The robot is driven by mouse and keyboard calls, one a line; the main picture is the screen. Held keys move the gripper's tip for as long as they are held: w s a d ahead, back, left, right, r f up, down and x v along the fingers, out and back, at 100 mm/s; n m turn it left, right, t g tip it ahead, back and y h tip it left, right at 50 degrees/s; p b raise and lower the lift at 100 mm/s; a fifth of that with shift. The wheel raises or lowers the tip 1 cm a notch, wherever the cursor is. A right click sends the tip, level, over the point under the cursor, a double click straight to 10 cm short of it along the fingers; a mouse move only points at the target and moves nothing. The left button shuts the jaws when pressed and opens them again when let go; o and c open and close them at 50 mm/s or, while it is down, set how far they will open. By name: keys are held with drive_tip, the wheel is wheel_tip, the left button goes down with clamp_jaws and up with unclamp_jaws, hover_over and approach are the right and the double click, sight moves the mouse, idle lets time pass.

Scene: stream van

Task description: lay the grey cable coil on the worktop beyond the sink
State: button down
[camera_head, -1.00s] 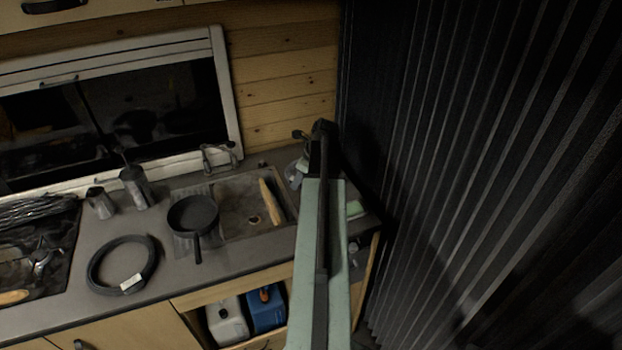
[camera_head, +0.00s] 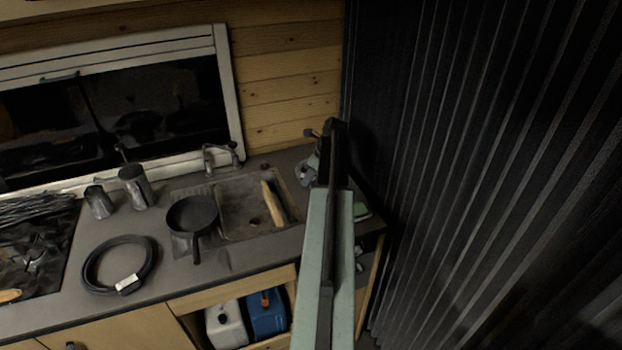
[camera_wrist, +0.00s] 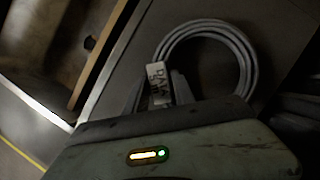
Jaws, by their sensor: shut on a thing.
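The grey cable coil (camera_wrist: 245,62) is a round bundle of several loops with a pale printed tag (camera_wrist: 157,74), in the wrist view. My gripper (camera_wrist: 158,92) is shut on it at the tagged side. The coil is above or on the worktop (camera_wrist: 140,45) beyond the sink; I cannot tell if it touches. In the head view a small grey part of the coil (camera_head: 304,175) shows left of my arm, which hides the rest. The sink (camera_head: 240,222) is left of my arm, and its edge also shows in the wrist view (camera_wrist: 102,62).
A dark coil (camera_head: 92,272) with a white tag lies on the left worktop. A pan (camera_head: 193,214) stands left of the sink, with two metal pots (camera_head: 134,187) behind. A wooden piece (camera_head: 271,203) lies in the sink. A dark pleated curtain (camera_head: 470,170) borders the right.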

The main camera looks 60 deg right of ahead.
drive_tip(key=shift+f, duration=0.1)
drive_tip(key=c, duration=1)
unclamp_jaws()
drive_tip(key=shift+c, duration=0.2)
drive_tip(key=shift+r+p, duration=0.3)
drive_tip(key=shift+r, duration=0.15)
drive_tip(key=p+v, duration=0.6)
drive_tip(key=v, duration=0.1)
drive_tip(key=shift+s+r+p, duration=0.1)
drive_tip(key=shift+p, duration=0.2)
